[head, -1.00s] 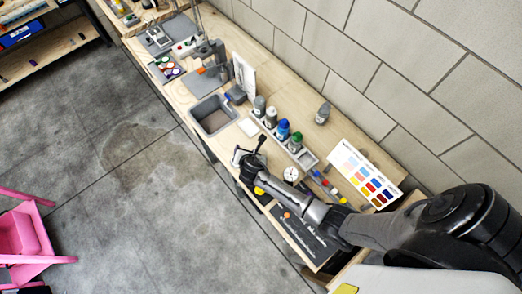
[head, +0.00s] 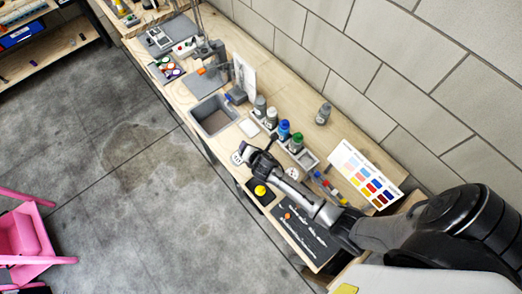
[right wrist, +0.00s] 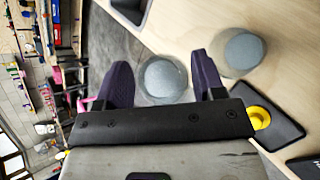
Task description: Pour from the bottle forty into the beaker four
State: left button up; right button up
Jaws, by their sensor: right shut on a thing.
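My right gripper (right wrist: 164,85) is shut on a round, clear vessel (right wrist: 163,78) with grey contents, held between its two dark fingers near the bench's front edge. A second, similar round vessel (right wrist: 240,50) stands on the wooden bench just to its right in the right wrist view. No number can be read on either, so I cannot tell which is beaker four. In the head view my right gripper (head: 253,154) is beside a small whitish round thing (head: 237,158) at the bench's front edge. A grey bottle (head: 323,113) stands alone near the wall; its label is unreadable. My left gripper is not in view.
Several bottles stand in a rack, including a blue-capped one (head: 284,130) and a green-capped one (head: 296,143). A sink (head: 214,115) lies to the left. A yellow thing (right wrist: 255,117) sits on a black tray (right wrist: 285,127). A colour chart (head: 365,177) lies near the wall.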

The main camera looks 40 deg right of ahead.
jog(key=shift+s, duration=0.2)
jog(key=shift+w+d, duration=0.1)
jog(key=shift+b, duration=0.3)
jog(key=shift+s, duration=0.2)
jog(key=shift+w+d+r+t+y, duration=0.1)
jog(key=shift+w+t+y, duration=0.05)
jog(key=shift+t+y, duration=0.15)
jog(key=shift+m, duration=0.3)
